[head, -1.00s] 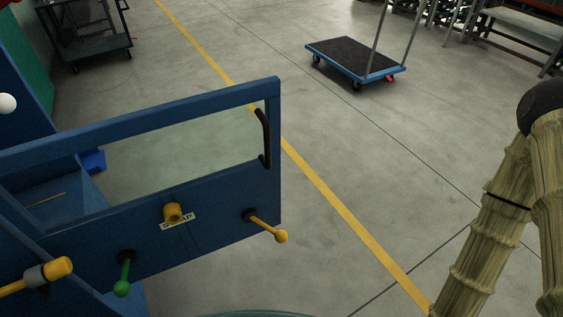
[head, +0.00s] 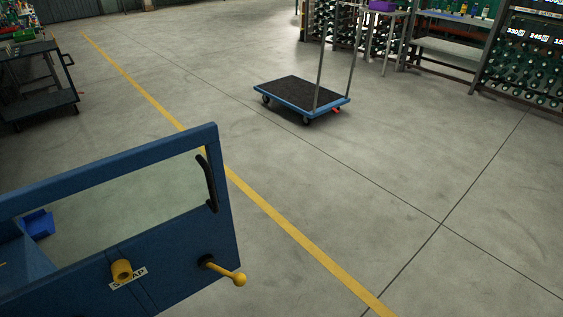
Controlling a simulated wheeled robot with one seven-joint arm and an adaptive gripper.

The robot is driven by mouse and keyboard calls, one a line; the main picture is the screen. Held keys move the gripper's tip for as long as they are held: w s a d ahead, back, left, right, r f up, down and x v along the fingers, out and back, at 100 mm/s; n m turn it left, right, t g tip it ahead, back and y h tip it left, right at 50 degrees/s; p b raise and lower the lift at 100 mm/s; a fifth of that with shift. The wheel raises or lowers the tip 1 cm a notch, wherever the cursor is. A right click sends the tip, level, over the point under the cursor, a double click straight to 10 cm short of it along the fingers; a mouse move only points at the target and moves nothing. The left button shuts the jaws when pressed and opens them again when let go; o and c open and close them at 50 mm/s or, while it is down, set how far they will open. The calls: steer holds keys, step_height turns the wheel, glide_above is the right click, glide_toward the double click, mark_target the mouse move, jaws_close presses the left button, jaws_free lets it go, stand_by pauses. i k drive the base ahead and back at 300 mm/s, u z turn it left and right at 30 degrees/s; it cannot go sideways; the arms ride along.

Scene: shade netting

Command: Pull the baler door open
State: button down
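The blue baler door (head: 185,262) is at the lower left of the head view, cut off by the left and bottom edges. It extends out over the floor, and the floor shows through its window. A black curved handle (head: 207,184) is on its right edge. Below are a yellow lever with a ball end (head: 228,275) and a yellow knob (head: 121,271) by a partly covered label. Nothing touches the handle or lever. The door's hinge side is out of view, so its exact angle is unclear. My gripper is not in view.
A flat blue trolley (head: 303,97) with an upright handle stands at upper middle. A dark cart (head: 40,85) is at upper left, and a blue bin (head: 38,224) shows through the window. Racks (head: 530,65) line the back right. The floor right of the door is clear.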

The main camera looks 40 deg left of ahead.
mark_target(163, 265)
steer(key=z, duration=0.65)
steer(key=i, duration=0.35)
steer(key=u, duration=2.35)
